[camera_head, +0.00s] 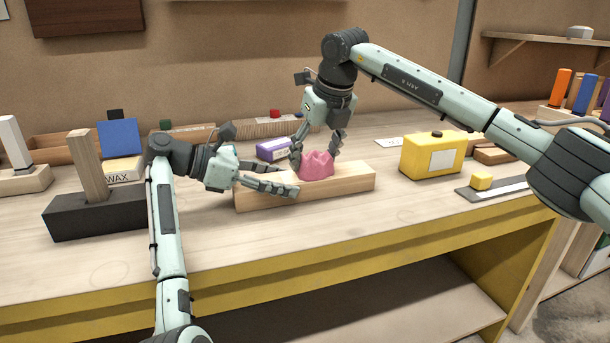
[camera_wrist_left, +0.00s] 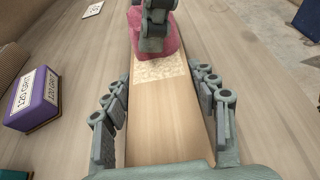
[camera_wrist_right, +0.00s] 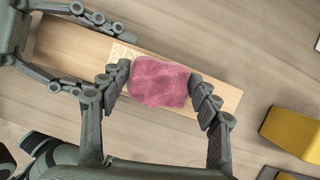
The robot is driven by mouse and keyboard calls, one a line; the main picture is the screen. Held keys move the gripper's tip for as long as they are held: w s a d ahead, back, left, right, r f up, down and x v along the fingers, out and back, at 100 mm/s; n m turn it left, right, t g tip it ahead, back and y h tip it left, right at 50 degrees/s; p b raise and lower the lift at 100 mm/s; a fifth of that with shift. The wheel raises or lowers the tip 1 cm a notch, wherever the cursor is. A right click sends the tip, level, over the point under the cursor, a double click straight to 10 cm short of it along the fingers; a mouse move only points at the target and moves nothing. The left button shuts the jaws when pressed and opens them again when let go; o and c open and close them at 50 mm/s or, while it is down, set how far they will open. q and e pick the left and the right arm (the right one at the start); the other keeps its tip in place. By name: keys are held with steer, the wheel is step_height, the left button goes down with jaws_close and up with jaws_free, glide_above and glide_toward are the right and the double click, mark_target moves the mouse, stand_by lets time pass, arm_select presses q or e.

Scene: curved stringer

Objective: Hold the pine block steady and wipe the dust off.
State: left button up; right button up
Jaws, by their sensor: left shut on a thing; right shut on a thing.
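The pine block (camera_head: 345,183) is a long pale bar lying on the workbench. My left gripper (camera_head: 285,184) is shut on its left end, with one finger along each long side; the left wrist view shows the block (camera_wrist_left: 165,125) between the fingers. A pink cloth (camera_head: 316,166) rests on top of the block, right of my left gripper. My right gripper (camera_head: 316,150) is above it and shut on the cloth, also seen in the right wrist view (camera_wrist_right: 158,82). A pale speckled patch of dust (camera_wrist_left: 160,69) lies on the top face between my left gripper and the cloth.
A purple box (camera_head: 273,149) marked 120 grit stands behind the block. A yellow container (camera_head: 432,155) and a small yellow block (camera_head: 481,181) are to the right. A dark-based stand (camera_head: 95,215) and a WAX box (camera_head: 124,169) are at left. The front bench strip is clear.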

steer(key=shift+a, duration=0.15)
steer(key=shift+s+a+f, duration=0.1)
steer(key=shift+s+a, duration=0.15)
steer(key=shift+a, duration=0.45)
steer(key=shift+s+a, duration=0.25)
steer(key=shift+a, duration=0.4)
arm_select(q)
steer(key=shift+r, duration=0.1)
arm_select(e)
steer(key=shift+w+d, duration=0.25)
steer(key=shift+d, duration=0.5)
steer(key=shift+w+d, duration=0.25)
steer(key=shift+d, duration=0.5)
steer(key=shift+r, duration=3.15)
arm_select(q)
steer(key=o, duration=2.1)
